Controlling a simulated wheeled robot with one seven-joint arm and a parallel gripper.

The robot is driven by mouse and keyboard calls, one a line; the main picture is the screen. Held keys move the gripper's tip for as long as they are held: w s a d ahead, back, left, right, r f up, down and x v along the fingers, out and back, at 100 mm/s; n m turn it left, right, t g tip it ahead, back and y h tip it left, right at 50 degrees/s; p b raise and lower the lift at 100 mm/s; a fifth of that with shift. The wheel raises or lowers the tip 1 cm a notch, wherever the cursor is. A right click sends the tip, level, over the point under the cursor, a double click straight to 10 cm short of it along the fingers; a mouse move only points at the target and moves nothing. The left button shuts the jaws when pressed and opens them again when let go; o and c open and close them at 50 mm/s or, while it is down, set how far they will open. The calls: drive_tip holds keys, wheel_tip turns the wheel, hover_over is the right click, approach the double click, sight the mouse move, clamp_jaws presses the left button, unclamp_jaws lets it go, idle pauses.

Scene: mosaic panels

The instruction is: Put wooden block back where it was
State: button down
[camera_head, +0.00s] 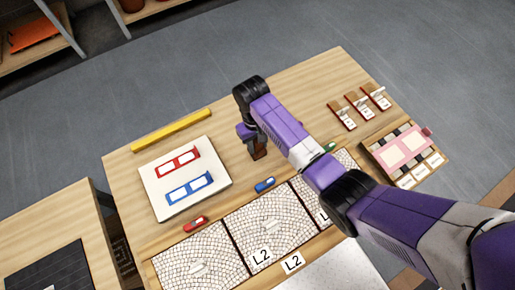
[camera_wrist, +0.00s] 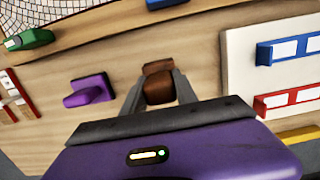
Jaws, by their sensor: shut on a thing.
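The wooden block (camera_head: 258,151) is brown and sits low under my gripper, over the bare tabletop between the white board and my arm. In the wrist view the block (camera_wrist: 160,89) is between the two grey fingertips, and my gripper (camera_wrist: 159,92) is shut on it. A brown edge shows just beyond the fingertips; I cannot tell whether it is part of the same block. I cannot tell whether the block touches the table. In the head view my gripper (camera_head: 256,148) points down, and its fingers are mostly hidden.
A white board (camera_head: 160,207) with red and blue frames lies left, below a yellow bar (camera_head: 172,131). Mosaic panels (camera_head: 200,262) line the front; blue (camera_head: 265,185) and red (camera_head: 196,224) pieces lie behind them. A purple handled thing (camera_wrist: 90,91) stands nearby. Brown-and-white pieces (camera_head: 359,106) lie right.

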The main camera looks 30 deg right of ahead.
sight(258, 149)
drive_tip(key=shift+f+b, duration=0.35)
drive_tip(key=shift+f, duration=1.5)
drive_tip(key=shift+f, duration=0.1)
drive_tip(key=c, duration=1)
unclamp_jaws()
drive_tip(key=shift+o, duration=0.2)
drive_tip(key=r, duration=0.4)
drive_tip(key=w+r+p, duration=0.1)
drive_tip(key=r, duration=0.7)
drive_tip(key=shift+w+r+p, duration=0.1)
drive_tip(key=shift+w+p, duration=0.1)
drive_tip(key=shift+p, duration=0.1)
drive_tip(key=shift+w, duration=0.1)
